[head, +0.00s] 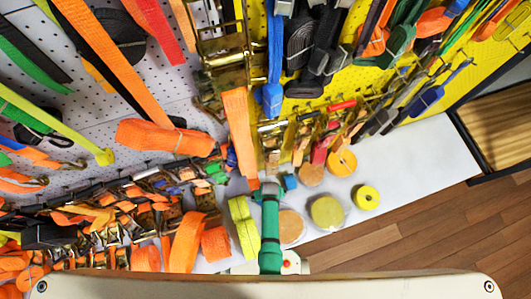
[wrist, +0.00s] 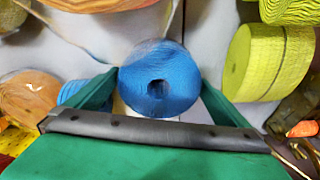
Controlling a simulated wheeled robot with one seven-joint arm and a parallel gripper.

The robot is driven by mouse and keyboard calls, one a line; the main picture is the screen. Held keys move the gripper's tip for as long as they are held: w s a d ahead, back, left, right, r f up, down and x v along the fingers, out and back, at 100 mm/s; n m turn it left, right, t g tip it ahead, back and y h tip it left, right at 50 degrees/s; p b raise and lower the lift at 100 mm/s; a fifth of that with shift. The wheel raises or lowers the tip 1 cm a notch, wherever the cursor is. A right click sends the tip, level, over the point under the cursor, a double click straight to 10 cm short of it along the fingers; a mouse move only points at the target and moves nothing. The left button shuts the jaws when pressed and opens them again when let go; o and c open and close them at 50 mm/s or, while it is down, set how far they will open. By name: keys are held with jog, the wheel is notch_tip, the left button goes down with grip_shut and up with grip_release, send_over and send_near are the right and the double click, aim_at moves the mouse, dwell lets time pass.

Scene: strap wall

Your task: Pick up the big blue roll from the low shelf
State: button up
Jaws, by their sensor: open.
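The big blue roll (wrist: 158,80) is in the middle of the wrist view, with the dark hole in its end facing the camera. My gripper (wrist: 159,76) is open, with one green finger on each side of the roll. I cannot tell whether either finger touches it. Part of another blue roll (wrist: 71,91) shows at the left, partly hidden by the left finger. In the head view my green gripper (head: 270,190) reaches down to the white shelf (head: 425,160). A small patch of blue (head: 290,182) shows just right of it; I cannot tell which blue roll that is.
In the wrist view, a yellow-green roll (wrist: 265,62) stands close at right and a tan roll (wrist: 28,97) at left. In the head view, an olive roll (head: 327,211) and a yellow roll (head: 366,197) lie right of my gripper. The shelf's right end is bare.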

jog(key=shift+c, duration=0.6)
jog(key=c, duration=0.9)
jog(key=shift+r, duration=0.1)
